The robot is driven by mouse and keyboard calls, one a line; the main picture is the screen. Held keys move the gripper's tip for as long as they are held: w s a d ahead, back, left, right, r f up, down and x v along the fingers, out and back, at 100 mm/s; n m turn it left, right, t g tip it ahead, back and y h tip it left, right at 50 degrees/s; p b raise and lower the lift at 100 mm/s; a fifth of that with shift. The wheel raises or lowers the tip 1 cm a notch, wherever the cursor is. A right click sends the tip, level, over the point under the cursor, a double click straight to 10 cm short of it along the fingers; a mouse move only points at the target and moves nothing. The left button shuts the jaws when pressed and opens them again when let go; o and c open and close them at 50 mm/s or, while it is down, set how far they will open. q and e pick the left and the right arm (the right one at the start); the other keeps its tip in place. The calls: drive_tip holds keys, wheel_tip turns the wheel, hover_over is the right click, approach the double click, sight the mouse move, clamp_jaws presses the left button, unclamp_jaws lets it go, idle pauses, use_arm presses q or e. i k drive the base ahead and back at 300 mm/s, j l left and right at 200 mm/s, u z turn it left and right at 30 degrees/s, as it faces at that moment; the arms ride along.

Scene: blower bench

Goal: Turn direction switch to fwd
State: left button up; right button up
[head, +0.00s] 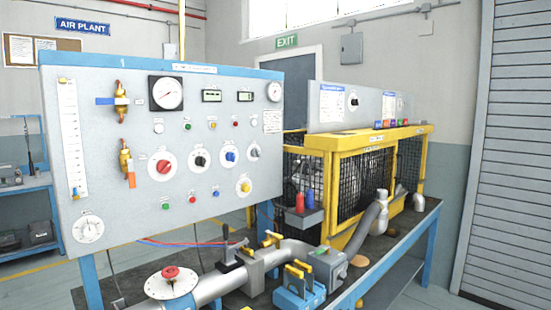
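A grey control panel (120,215) with a blue frame fills the left and middle of the head view. It carries several rotary knobs on round white plates: a red knob (164,167), a black knob (200,161), a blue knob (230,156), a small grey knob (253,152) and a yellow knob (244,187). A second grey panel (330,112) behind at the right has a black knob (353,102). The labels are too small to read, so I cannot tell which knob is the direction switch or where it points. Neither of my grippers shows.
A blue bench holds a grey pipe (215,287) with a red-knobbed round valve (171,282), blue clamps (295,290) and a grey hose (366,225). A yellow mesh cage (322,190) stands behind. Pipework stands low before the panel; the air before its knobs looks clear.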

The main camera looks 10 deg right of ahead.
sight(230, 156)
drive_tip(key=l+u, duration=0.1)
drive_tip(key=u, duration=0.9)
drive_tip(key=l+u, duration=0.8)
drive_tip(key=k+l+u, duration=0.1)
drive_tip(key=l, duration=0.2)
drive_tip(key=k+l+u, duration=0.15)
drive_tip(key=l, duration=0.15)
drive_tip(key=l+u, duration=0.1)
drive_tip(key=l, duration=0.15)
drive_tip(key=k, duration=0.05)
